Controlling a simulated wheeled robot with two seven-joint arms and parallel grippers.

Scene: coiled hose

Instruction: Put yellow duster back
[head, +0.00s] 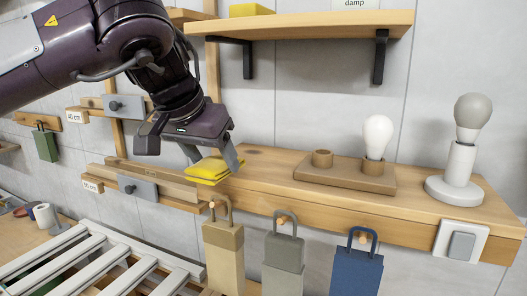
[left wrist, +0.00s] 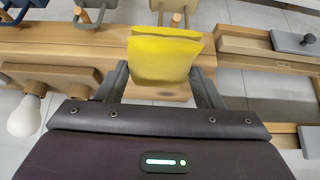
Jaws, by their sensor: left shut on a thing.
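The yellow duster (head: 210,170) is a folded cloth held between the fingers of my left gripper (head: 213,162), above the left end of the lower wooden shelf (head: 300,195). In the left wrist view the duster (left wrist: 164,58) sits between the two fingers (left wrist: 160,88). A small gap from the shelf seems to remain, but I cannot tell the height exactly. Another yellow item (head: 250,10) lies on the upper shelf (head: 330,24), beside a label reading "damp" (head: 355,3). My right gripper is in neither view.
A wooden holder (head: 345,178) with a bulb (head: 377,135) and a white lamp (head: 460,165) stand on the lower shelf. A white slatted rack (head: 90,262) is at lower left. The shelf's left end is mostly bare.

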